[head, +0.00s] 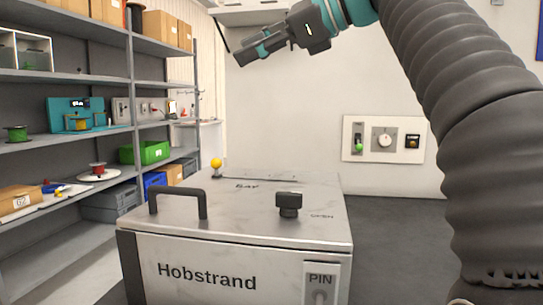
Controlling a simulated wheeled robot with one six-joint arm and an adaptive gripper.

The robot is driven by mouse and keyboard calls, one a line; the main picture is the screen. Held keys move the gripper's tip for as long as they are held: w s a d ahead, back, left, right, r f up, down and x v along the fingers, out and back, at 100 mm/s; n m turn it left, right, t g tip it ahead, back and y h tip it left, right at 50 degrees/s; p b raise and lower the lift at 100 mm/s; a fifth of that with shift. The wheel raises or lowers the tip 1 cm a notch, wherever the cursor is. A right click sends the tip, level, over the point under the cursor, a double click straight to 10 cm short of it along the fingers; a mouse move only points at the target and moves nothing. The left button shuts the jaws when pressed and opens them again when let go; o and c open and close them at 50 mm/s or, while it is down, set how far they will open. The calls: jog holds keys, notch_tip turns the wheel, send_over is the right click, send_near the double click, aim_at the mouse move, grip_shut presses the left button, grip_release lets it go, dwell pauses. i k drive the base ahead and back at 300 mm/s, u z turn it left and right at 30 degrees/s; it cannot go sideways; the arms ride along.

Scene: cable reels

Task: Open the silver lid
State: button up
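The silver lid (245,215) is the flat, marbled top of a box labelled "Hobstrand" in the head view. It lies flat and looks closed on the box. A dark bar handle (178,192) stands near its left front. A dark knob (289,205) stands right of the middle, with faint lettering like "OPEN" to its right. My gripper (245,47) is high above and behind the lid, apart from it, pointing left. It holds nothing that I can see, and its finger gap is not clear from this angle.
A yellow ball (216,164) on a short stem stands at the lid's back left. A "PIN" panel (320,282) is on the box front. Shelves (130,85) with reels and bins line the left. A control panel (384,139) hangs on the back wall. Floor right of the box is clear.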

aim_at(239, 206)
jog(key=k, duration=1)
